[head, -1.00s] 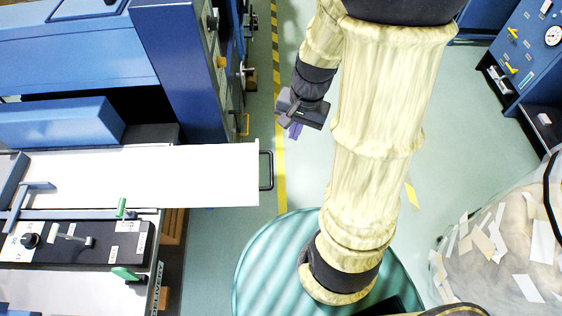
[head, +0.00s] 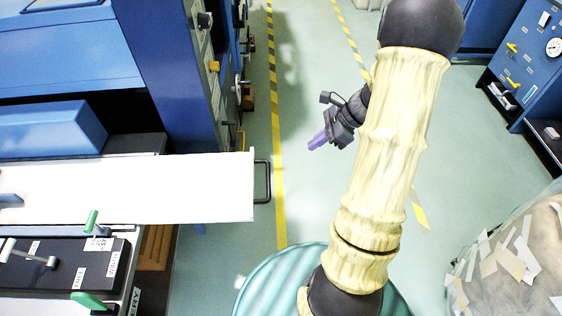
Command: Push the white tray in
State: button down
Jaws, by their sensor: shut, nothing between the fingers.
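The white tray (head: 190,190) is a long flat panel at the left in the head view. It sticks out to the right from the blue machine. A black bar handle (head: 263,182) is on its right end. My gripper (head: 318,140) is up and to the right of the handle, over the floor and apart from the tray. Its purple fingers are shut with nothing between them and point down and left. The tray's far left part runs out of the picture.
The blue machine (head: 165,75) rises behind the tray. A black control panel (head: 60,268) with green-handled levers lies in front of it. A blue cabinet (head: 520,70) stands at the upper right, and a paper-strewn wrapped bulk (head: 510,260) at the lower right. Floor right of the handle is clear.

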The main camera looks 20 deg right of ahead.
jog(key=a+r+x, duration=0.1)
jog(key=a+x, duration=0.1)
jog(key=x, duration=1.1)
jog(key=shift+w+r+b, duration=0.25)
jog(key=shift+r+b, duration=0.05)
jog(key=shift+w, duration=0.1)
